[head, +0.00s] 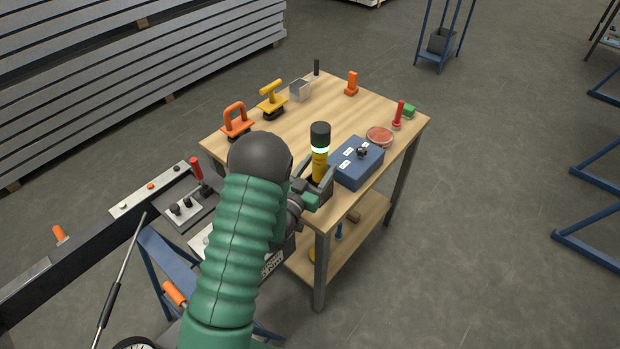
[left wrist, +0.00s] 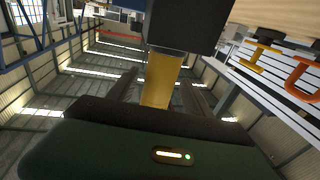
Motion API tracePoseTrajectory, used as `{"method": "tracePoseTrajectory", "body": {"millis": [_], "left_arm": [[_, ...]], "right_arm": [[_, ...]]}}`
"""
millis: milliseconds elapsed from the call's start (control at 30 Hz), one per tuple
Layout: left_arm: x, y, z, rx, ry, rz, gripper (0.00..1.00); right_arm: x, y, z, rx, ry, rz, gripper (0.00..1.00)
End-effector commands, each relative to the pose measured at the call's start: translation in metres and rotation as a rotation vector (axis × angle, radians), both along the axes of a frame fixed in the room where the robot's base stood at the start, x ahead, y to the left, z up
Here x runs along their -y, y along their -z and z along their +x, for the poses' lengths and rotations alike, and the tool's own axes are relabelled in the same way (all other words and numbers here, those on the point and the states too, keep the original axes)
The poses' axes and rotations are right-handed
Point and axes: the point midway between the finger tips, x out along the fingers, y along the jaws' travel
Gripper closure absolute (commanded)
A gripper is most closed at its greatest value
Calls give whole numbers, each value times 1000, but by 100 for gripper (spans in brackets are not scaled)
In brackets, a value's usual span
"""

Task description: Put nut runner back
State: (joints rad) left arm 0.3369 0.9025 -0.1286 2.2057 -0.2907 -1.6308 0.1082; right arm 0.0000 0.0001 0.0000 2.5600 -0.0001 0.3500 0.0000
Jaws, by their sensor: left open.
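The nut runner (head: 319,164) is a yellow tool with a black top and a glowing pale green ring. It stands about upright at the table's near corner, beside a blue box. My left gripper (head: 318,188) is open, with its fingers around the lower part of the tool. In the left wrist view the yellow body (left wrist: 160,80) lies between the open fingers (left wrist: 158,97). Whether a finger touches it cannot be told. The tool's lower end is hidden by the gripper. My right gripper is not in view.
The blue box (head: 356,165) stands close to the right on the wooden table (head: 300,125). A red round dish (head: 379,137), orange handle (head: 236,121) and yellow handle (head: 271,99) are also on top. The table's middle is clear. A control panel with a red lever (head: 196,169) is at left.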

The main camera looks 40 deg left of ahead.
Motion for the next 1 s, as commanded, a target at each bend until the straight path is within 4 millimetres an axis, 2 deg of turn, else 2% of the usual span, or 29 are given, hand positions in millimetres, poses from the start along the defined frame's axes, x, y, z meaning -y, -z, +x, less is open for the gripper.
{"method": "tracePoseTrajectory", "body": {"millis": [100, 300, 433, 533, 667, 767, 867, 1000], "left_arm": [[3, 4, -33, -4, -4, -1, 41], [8, 7, -76, -3, -2, 1, 41], [10, 7, -86, -9, -1, 2, 41], [17, 12, -77, -86, 3, 5, 41], [37, 30, -61, -329, 2, 4, 41], [58, 44, -66, -547, 2, -7, 41], [86, 54, -91, -781, 13, -28, 41], [131, 56, -153, -1108, 49, -60, 41]], "right_arm": [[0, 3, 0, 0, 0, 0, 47], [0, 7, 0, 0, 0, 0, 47], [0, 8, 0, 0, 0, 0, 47], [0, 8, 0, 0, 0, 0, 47], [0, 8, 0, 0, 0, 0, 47], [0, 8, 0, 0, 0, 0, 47], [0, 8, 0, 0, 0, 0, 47], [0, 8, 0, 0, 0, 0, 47]]}}
